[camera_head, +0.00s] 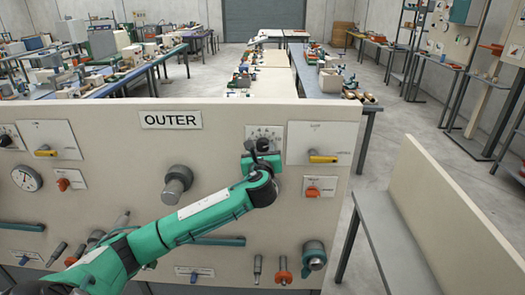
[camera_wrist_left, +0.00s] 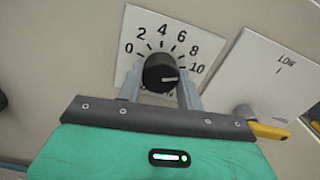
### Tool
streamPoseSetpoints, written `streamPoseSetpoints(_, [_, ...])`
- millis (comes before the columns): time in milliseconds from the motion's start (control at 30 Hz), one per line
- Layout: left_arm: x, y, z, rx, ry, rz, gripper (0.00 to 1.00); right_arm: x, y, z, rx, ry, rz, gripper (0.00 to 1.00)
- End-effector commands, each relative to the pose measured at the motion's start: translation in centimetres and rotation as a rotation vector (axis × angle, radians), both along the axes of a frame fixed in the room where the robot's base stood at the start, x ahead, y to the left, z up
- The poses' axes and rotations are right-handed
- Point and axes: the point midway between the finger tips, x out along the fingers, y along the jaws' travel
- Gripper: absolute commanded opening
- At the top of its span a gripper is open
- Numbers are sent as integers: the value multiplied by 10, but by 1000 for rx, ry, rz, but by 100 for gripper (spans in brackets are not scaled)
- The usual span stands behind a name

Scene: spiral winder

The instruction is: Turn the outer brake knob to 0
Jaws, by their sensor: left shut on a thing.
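The outer brake knob (camera_wrist_left: 161,72) is a round black knob on a white dial plate (camera_wrist_left: 147,28) numbered 0 to 10. The white mark on the knob points to the right, close to the 10 side and away from the 0 at left. My left gripper (camera_wrist_left: 159,88) has one grey finger on each side of the knob and is shut on it. In the head view the dial plate (camera_head: 264,131) is on the panel under and right of the OUTER sign (camera_head: 170,120). My left gripper (camera_head: 260,155) covers most of the knob there. My right gripper is not in view.
A yellow-handled switch (camera_head: 323,158) sits close to the right of the knob; its yellow handle (camera_wrist_left: 268,131) also shows in the wrist view. Below it is a red switch (camera_head: 313,192). A large grey knob (camera_head: 177,184) sticks out to the left. A bench (camera_head: 385,235) stands to the right.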

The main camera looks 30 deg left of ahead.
Motion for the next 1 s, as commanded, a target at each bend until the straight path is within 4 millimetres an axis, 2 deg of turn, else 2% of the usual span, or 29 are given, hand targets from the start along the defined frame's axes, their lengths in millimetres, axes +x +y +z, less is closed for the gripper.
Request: streamPoseSetpoints(1000, [1, -2, -1, -809, -495, 1, 14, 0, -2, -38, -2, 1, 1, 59])
